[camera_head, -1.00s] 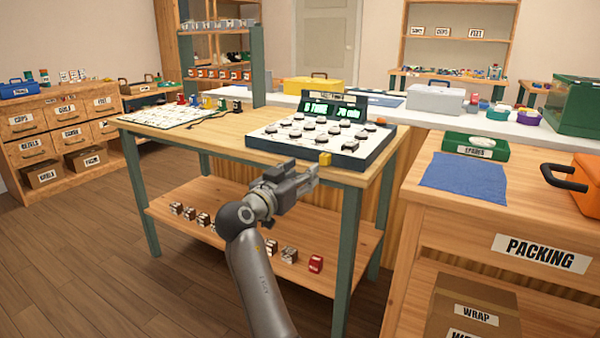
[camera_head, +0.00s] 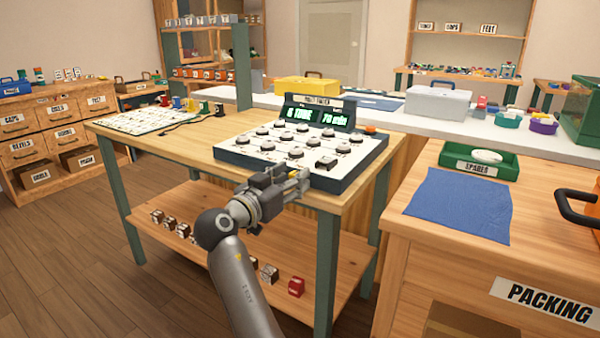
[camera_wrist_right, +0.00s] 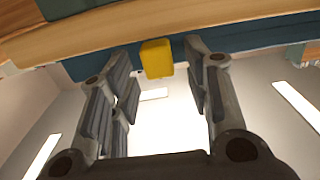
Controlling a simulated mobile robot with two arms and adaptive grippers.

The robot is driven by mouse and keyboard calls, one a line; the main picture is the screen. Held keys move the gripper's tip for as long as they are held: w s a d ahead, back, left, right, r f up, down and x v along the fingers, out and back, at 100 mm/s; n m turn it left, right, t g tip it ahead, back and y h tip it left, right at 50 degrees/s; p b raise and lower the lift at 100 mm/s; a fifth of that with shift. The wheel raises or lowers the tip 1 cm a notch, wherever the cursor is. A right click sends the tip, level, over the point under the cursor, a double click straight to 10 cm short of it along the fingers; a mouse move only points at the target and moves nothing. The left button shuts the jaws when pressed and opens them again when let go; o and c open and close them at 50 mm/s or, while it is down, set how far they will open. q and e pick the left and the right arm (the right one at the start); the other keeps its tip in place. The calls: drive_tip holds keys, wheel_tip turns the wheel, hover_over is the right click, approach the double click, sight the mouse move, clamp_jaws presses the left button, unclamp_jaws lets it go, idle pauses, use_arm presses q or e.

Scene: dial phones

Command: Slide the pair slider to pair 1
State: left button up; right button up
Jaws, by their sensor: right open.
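The tester unit (camera_head: 290,158), a white sloped panel with several round dark-topped knobs and a green-lit display (camera_head: 320,115), stands on the wooden table. A yellow block (camera_wrist_right: 157,59), which looks like the slider's knob, shows in the right wrist view against the unit's dark front side. In the head view it is hidden behind my right gripper. My right gripper (camera_head: 298,182) is at the unit's front edge. It is open, with the yellow block between or just beyond its fingertips; I cannot tell whether they touch it. My left gripper is not in view.
A printed sheet (camera_head: 147,120) and small coloured pieces lie left on the wooden table (camera_head: 185,145). The shelf below holds small blocks, one red (camera_head: 297,287). At right is the packing bench (camera_head: 440,262) with a blue cloth (camera_head: 460,205) and a green spares tray (camera_head: 480,163).

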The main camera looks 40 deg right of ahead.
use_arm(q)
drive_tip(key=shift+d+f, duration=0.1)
use_arm(e)
clamp_jaws()
idle(0.3)
drive_tip(key=shift+w, duration=0.1)
